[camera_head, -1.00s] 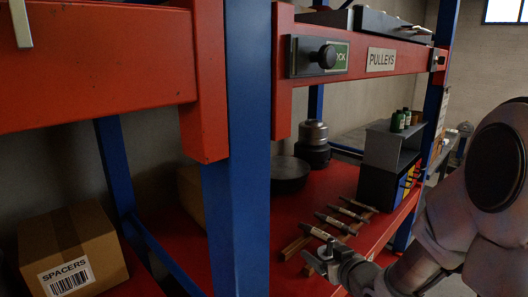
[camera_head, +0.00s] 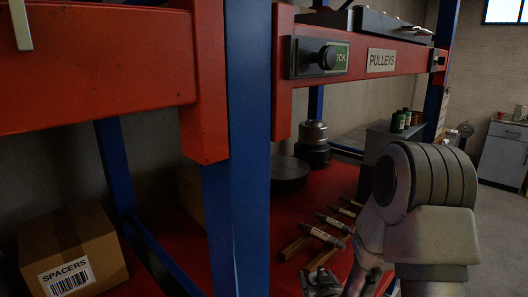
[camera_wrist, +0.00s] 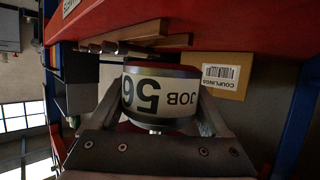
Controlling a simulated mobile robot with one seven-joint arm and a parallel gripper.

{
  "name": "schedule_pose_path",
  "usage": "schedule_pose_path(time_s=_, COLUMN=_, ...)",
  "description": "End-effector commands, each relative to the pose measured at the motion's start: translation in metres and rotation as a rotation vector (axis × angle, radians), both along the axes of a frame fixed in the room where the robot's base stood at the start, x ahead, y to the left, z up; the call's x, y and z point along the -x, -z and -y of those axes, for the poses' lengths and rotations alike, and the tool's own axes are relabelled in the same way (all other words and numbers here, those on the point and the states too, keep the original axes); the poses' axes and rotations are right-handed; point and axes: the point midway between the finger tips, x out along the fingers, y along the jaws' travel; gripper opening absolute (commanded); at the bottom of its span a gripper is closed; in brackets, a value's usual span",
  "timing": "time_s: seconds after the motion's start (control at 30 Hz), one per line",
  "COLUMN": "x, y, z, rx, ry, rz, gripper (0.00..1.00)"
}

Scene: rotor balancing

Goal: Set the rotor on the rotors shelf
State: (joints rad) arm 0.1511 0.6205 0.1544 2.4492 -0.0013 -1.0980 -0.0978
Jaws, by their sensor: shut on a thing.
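In the head view my gripper (camera_head: 322,282) is at the bottom edge, in front of the lower red shelf (camera_head: 300,200); the rotor cannot be made out there. This shelf carries several slim shafts (camera_head: 328,236) on wooden bars. No label reading "rotors" is legible; a label on the red beam (camera_wrist: 72,5) in the wrist view is cut off.
A dark round disc (camera_head: 290,174) and a stacked metal cylinder (camera_head: 314,146) stand at the shelf's back. A blue post (camera_head: 236,210) stands to the left. A couplings box (camera_wrist: 222,75) shows in the wrist view. A spacers box (camera_head: 70,255) sits at lower left.

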Motion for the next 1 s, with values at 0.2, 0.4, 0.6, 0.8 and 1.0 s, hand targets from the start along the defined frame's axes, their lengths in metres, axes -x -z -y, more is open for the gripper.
schedule_pose_path(time_s=0.2, x=0.003, y=0.017, z=0.001, rx=-0.001, ry=0.014, rz=0.002, gripper=0.00)
schedule_pose_path(time_s=0.4, x=0.010, y=0.047, z=0.001, rx=-0.001, ry=0.013, rz=0.001, gripper=0.00)
schedule_pose_path(time_s=0.6, x=0.015, y=0.060, z=0.001, rx=-0.001, ry=0.013, rz=0.006, gripper=0.00)
schedule_pose_path(time_s=0.8, x=0.015, y=0.061, z=0.001, rx=-0.001, ry=0.013, rz=0.007, gripper=0.00)
schedule_pose_path(time_s=1.0, x=0.015, y=0.060, z=0.001, rx=-0.001, ry=0.013, rz=0.007, gripper=0.00)
